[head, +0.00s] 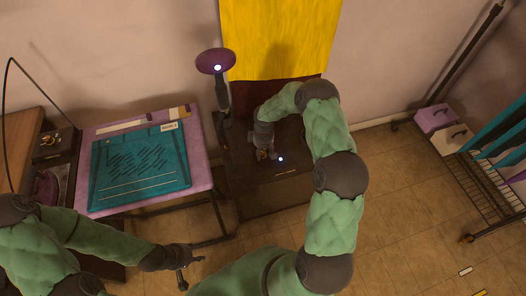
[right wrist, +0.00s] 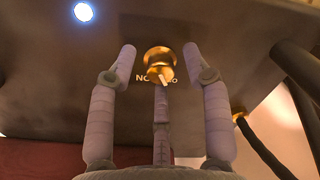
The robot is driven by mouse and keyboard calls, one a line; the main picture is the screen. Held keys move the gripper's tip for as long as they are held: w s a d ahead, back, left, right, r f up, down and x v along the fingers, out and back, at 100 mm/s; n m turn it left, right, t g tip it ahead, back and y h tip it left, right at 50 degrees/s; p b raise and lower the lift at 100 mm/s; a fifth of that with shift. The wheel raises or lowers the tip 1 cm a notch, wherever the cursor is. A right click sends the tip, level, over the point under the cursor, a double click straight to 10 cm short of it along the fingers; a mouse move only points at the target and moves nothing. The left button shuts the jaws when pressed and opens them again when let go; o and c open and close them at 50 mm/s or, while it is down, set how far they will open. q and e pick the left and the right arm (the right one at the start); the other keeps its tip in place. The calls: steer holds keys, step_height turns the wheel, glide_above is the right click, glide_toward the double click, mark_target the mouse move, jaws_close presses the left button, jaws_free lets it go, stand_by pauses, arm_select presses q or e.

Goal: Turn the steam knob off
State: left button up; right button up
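A gold knob (right wrist: 160,58) with a pale pointer sits on the dark face of a cabinet (right wrist: 225,40), in the upper middle of the right wrist view. Lettering beside it is partly hidden by the knob. My right gripper (right wrist: 161,72) is open, with a finger on either side of the knob and a third below it; I see gaps at the sides. In the head view my right gripper (head: 264,152) reaches down to the cabinet (head: 250,185). My left gripper (head: 183,276) hangs low over the floor, away from the cabinet; its finger opening is unclear.
A lit white lamp (right wrist: 83,11) is on the cabinet face. A gold fitting with a black hose (right wrist: 262,148) lies right of the knob. A pink table (head: 198,170) with a teal board (head: 140,168) stands left. A purple round lamp (head: 215,61) rises behind.

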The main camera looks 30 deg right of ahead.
mark_target(264, 152)
steer(key=shift+r, duration=0.1)
step_height(264, 152, up, 12)
steer(key=shift+d, duration=0.15)
stand_by(0.4)
steer(key=shift+f, duration=0.2)
